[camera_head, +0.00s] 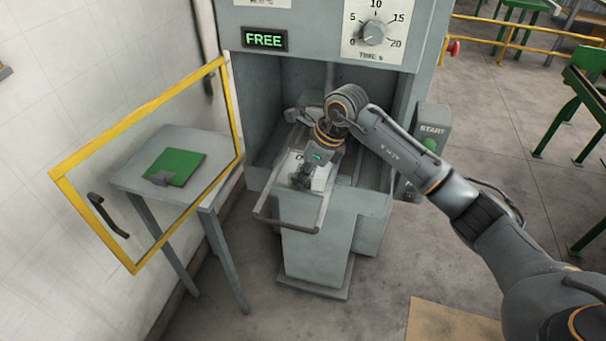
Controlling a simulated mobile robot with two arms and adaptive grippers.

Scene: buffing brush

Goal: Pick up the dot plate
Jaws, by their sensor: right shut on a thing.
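A pale plate with a dark mark (320,180), which I take as the dot plate, lies at the tray inside the open machine bay. My right gripper (302,181) reaches down over it from the right, and its fingers are shut on the plate. The gripper and wrist hide much of the plate, so I cannot tell whether it is lifted clear of the tray. My left gripper is not in view.
The machine's display (264,39) reads FREE. Its yellow-framed glass door (140,110) stands open at left. The START box (432,120) is right of the bay.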

